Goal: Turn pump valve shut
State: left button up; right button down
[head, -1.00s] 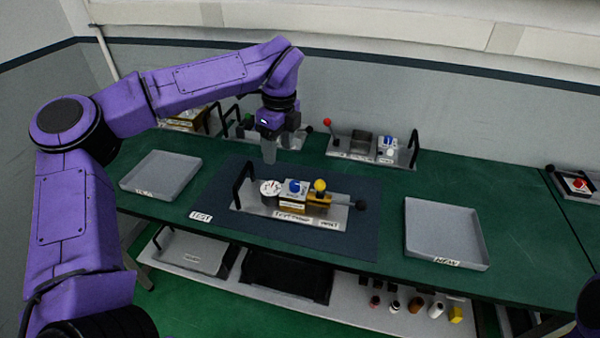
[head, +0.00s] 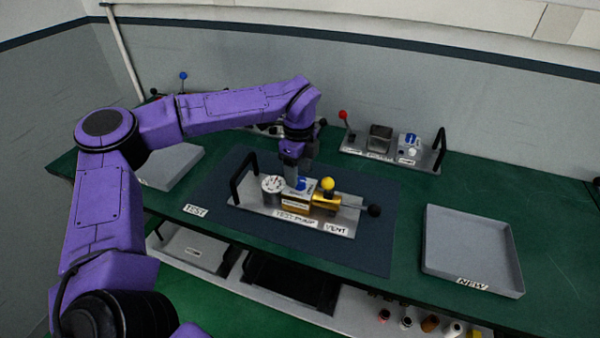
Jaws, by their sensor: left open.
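The test pump unit sits on a metal base plate (head: 262,208) labelled "TEST PUMP" and "VENT", on the dark mat. It carries a round gauge (head: 273,185), a blue knob (head: 303,184) on a pale block, a yellow knob (head: 328,184) on a brass body, and a lever with a black ball (head: 374,211). No label I can read tells which knob is the pump valve. My left gripper (head: 291,178) is open and points down, just at the left of the blue knob and partly in front of it. I cannot tell whether they touch. My right gripper is out of view.
A black handle (head: 243,174) rises at the unit's left end. An empty grey tray (head: 472,250) labelled "NEW" lies at the right, another tray (head: 172,164) at the left, partly behind my arm. A second unit (head: 390,150) with a red-tipped lever stands behind. The mat's front is clear.

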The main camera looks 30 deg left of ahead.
aim_at(300, 183)
pick_arm(q)
jog(key=shift+w+d+f, duration=0.1)
jog(key=shift+w+f, duration=0.05)
jog(key=shift+f, duration=1.15)
jog(key=c, duration=1)
jog(key=shift+c, duration=0.2)
jog(key=shift+m, duration=0.3)
jog(key=m, duration=0.3)
jog(key=shift+m, duration=0.3)
jog(key=m, duration=0.4)
jog(key=shift+r+m, duration=0.1)
jog(key=shift+m, duration=0.2)
jog(key=m+p, duration=0.1)
jog(key=m, duration=0.3)
jog(key=shift+m+p, duration=0.3)
jog(key=shift+p, duration=0.1)
jog(key=m+p, duration=0.1)
jog(key=m, duration=0.3)
jog(key=shift+m+p, duration=0.3)
jog(key=shift+p, duration=0.05)
